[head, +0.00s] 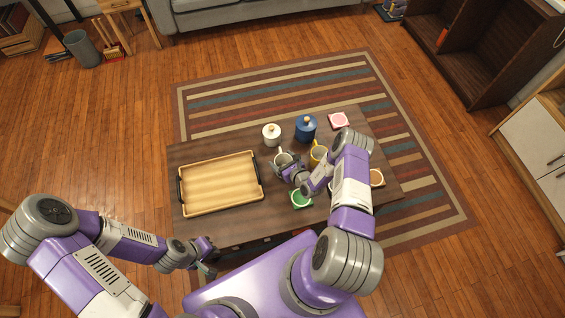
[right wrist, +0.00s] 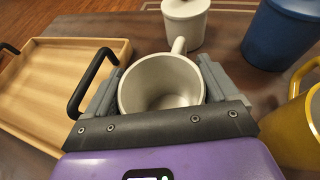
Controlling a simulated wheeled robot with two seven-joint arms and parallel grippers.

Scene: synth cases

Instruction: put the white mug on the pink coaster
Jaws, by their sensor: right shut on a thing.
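The white mug (head: 283,159) is at the middle of the dark table in the head view, left of the yellow mug. In the right wrist view the white mug (right wrist: 162,84) is upright and empty, its handle pointing away from me. My right gripper (head: 287,168) is shut on the white mug, one finger on each side. I cannot tell whether the mug touches the table. The pink coaster (head: 339,121) lies bare near the table's far right corner, apart from the mug. My left gripper (head: 207,258) is empty at the table's near edge; its finger opening is unclear.
A wooden tray with black handles (head: 218,182) is on the left. A white lidded jar (head: 271,134) and blue canister (head: 306,129) stand behind the mug. The yellow mug (head: 318,153) is close right. A green coaster (head: 301,198) lies nearer; an orange-brown item (head: 376,178) is right.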

